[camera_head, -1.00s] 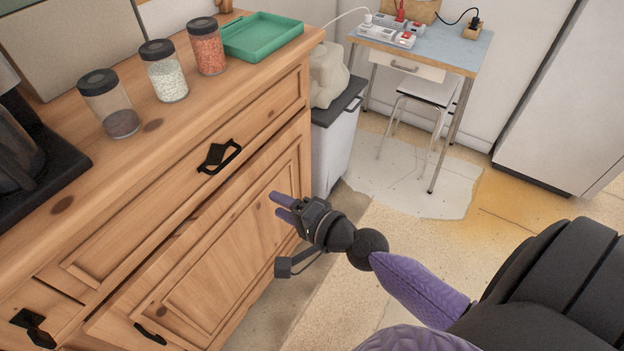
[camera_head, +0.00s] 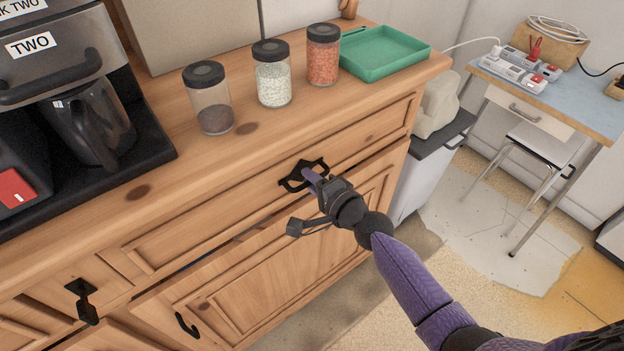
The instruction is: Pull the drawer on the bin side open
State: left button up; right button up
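The wooden drawer (camera_head: 210,222) on the bin side is in the dresser's upper row, and its front looks flush with the dresser. Its black handle (camera_head: 291,183) is near the middle of the front. My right gripper (camera_head: 312,178) is at this handle, with its purple fingertips over or against the handle's right part. The fingers overlap from here, so I cannot tell whether they are apart or closed on the handle. The grey bin (camera_head: 425,165) with a dark lid stands just right of the dresser. My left gripper is not in view.
Three jars (camera_head: 273,85) and a green tray (camera_head: 385,52) stand on the dresser top, with a coffee machine (camera_head: 60,70) at left. Below the drawer, a cabinet door (camera_head: 270,280) stands slightly ajar. A desk (camera_head: 560,100) and stool are at right.

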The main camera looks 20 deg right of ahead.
grip_shut()
dwell(1.1)
